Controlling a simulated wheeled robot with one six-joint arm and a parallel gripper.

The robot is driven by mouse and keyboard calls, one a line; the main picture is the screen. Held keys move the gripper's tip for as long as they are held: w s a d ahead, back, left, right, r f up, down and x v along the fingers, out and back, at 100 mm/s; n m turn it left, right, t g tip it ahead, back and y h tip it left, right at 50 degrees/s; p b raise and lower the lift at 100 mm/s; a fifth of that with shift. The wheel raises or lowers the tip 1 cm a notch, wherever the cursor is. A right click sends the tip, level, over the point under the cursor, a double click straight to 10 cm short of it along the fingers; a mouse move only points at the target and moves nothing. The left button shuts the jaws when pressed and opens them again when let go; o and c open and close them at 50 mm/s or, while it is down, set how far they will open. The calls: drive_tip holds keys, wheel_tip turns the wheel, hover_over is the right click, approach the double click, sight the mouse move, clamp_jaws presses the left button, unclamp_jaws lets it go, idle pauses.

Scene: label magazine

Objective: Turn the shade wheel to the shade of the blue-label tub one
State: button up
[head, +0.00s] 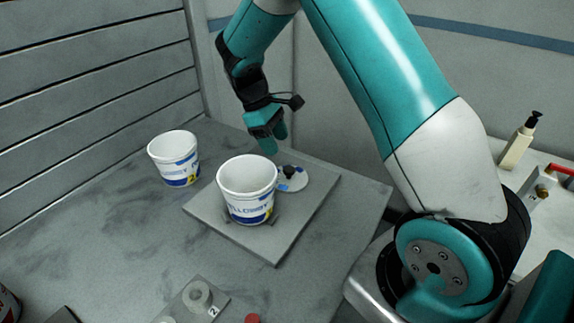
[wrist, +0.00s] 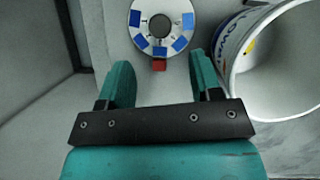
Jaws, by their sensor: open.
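The shade wheel (head: 298,182) is a pale disc with a dark centre knob, flat on a grey plate behind a tub. In the wrist view the wheel (wrist: 162,38) shows several blue patches around its rim and a red marker (wrist: 159,65) at its near edge. One white tub (head: 247,180) with a blue and yellow label stands on the plate; its open rim shows right in the wrist view (wrist: 240,45). A similar tub (head: 174,150) stands left of the plate. My gripper (head: 276,142) is open and empty above the wheel's far side, apart from it.
The grey plate (head: 275,245) lies on a grey table (head: 120,235). A small block marked 2 (head: 213,312) and a red knob (head: 252,318) are at the front edge. A slatted wall stands at left. A pump bottle (head: 519,145) is on a right-hand surface.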

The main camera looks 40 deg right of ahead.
sight(289, 168)
drive_tip(key=p+x, duration=0.1)
drive_tip(key=x, duration=0.7)
drive_tip(key=shift+f, duration=0.1)
drive_tip(key=shift+c, duration=0.4)
drive_tip(key=c, duration=0.8)
drive_tip(key=shift+c, duration=0.2)
drive_tip(key=shift+m, duration=0.3)
drive_tip(key=m+y, duration=0.1)
drive_tip(key=m, duration=0.3)
drive_tip(key=shift+w+d+y, duration=0.15)
drive_tip(key=shift+d+y, duration=0.05)
drive_tip(key=shift+y, duration=0.2)
drive_tip(key=shift+d+m+y, duration=0.1)
drive_tip(key=shift+m+y, duration=0.8)
drive_tip(key=shift+m, duration=1.6)
